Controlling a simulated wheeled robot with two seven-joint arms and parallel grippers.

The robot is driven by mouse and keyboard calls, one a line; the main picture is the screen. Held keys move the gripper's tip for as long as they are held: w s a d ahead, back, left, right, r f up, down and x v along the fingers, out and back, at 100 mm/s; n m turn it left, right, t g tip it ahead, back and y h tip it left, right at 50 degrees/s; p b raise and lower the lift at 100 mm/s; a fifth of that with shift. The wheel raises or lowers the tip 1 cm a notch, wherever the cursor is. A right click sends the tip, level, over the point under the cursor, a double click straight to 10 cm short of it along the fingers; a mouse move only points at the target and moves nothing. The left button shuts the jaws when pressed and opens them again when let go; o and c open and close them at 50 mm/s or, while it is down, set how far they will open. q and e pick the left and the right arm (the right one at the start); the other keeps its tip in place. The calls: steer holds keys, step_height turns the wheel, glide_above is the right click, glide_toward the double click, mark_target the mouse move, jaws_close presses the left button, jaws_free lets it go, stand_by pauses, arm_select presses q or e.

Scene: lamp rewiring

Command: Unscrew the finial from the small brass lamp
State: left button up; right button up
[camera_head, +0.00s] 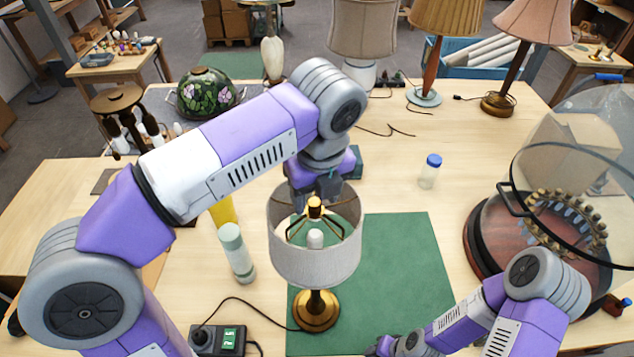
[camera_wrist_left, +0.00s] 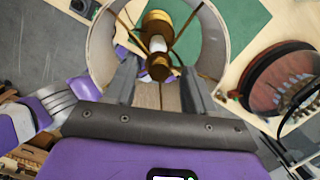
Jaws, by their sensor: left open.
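The small brass lamp has a round brass base (camera_head: 316,312) and a pale drum shade (camera_head: 315,262), and stands upright on a green mat. The brass finial (camera_head: 314,203) tops the dark spider inside the shade's open top, above a white bulb (camera_head: 315,240). My left gripper (camera_head: 316,199) is at the far side of the shade's top, by the finial. In the left wrist view its open fingers (camera_wrist_left: 158,68) lie either side of the finial (camera_wrist_left: 159,66); contact cannot be told. My right gripper (camera_head: 384,346) is low at the front edge, its fingers barely visible.
The green mat (camera_head: 405,270) is clear right of the lamp. A pale green-capped cylinder (camera_head: 236,252) and a black box with green displays (camera_head: 218,340) stand left. A blue-capped jar (camera_head: 430,170) stands behind. A round wooden stand with a clear dome (camera_head: 490,235) is right.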

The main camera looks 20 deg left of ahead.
arm_select(q)
steer(key=shift+s+f, duration=0.1)
steer(key=shift+f, duration=0.3)
steer(key=shift+c, duration=0.4)
jaws_close()
steer(key=c, duration=0.7)
jaws_free()
jaws_close()
steer(key=n+p, duration=0.1)
steer(key=n, duration=0.1)
steer(key=shift+r+n+p, duration=0.2)
steer(key=shift+n+p, duration=0.1)
steer(key=shift+p, duration=0.1)
arm_select(e)
steer(key=shift+r, duration=0.85)
arm_select(q)
steer(key=n+p, duration=0.1)
steer(key=n, duration=0.2)
steer(key=shift+n+g+y+p, duration=0.3)
steer(key=shift+n+y+p, duration=0.1)
arm_select(e)
steer(key=shift+r, duration=0.9)
arm_select(q)
steer(key=shift+f+n, duration=0.15)
steer(key=shift+n, duration=0.75)
arm_select(e)
steer(key=shift+r, duration=0.25)
